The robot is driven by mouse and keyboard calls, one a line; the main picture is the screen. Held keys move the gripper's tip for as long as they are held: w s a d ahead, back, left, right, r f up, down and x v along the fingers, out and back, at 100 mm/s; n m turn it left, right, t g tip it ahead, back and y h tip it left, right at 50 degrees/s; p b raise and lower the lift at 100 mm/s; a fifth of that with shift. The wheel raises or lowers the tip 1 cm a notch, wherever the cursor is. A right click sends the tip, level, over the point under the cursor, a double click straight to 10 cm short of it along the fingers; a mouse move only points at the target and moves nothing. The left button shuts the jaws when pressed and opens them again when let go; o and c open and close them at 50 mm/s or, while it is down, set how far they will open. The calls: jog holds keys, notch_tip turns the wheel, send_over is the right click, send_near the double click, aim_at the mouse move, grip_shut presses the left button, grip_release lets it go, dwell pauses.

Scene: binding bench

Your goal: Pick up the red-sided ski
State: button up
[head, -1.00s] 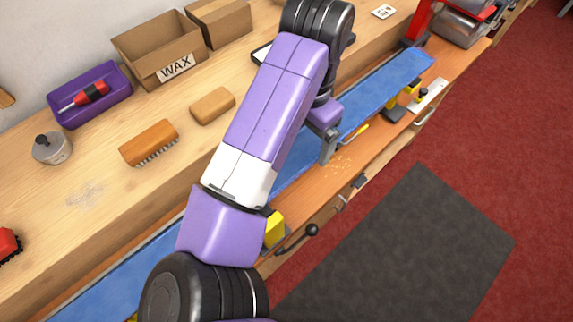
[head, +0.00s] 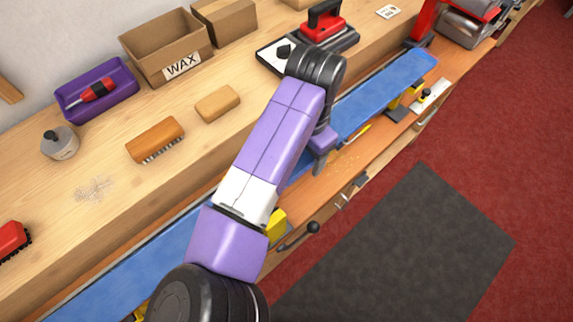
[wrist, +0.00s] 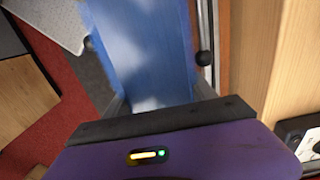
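A long ski (head: 385,92) lies along the front of the bench with its blue face up. Its side colour cannot be made out. It passes behind my arm in the head view. My gripper (head: 319,165) is down at the ski's middle stretch, with one finger showing on its near side. In the wrist view my gripper (wrist: 160,98) has a finger at each edge of the ski (wrist: 140,45), and the blue face runs between them. The fingers look apart; contact with the ski's edges cannot be made out.
Yellow-jawed vises (head: 276,226) stand along the bench front. A black-knobbed handle (head: 313,228) sticks out there. On the bench behind are a brush (head: 155,138), a tan block (head: 217,103), a WAX box (head: 165,50) and a red iron (head: 322,30). The dark floor mat (head: 420,235) is clear.

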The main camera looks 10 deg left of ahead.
jog(key=c, duration=0.8)
jog(key=shift+r, duration=0.1)
jog(key=shift+c, duration=0.2)
jog(key=shift+r, duration=0.1)
notch_tip(320, 180, up, 23)
jog(key=p, duration=0.4)
dwell(0.4)
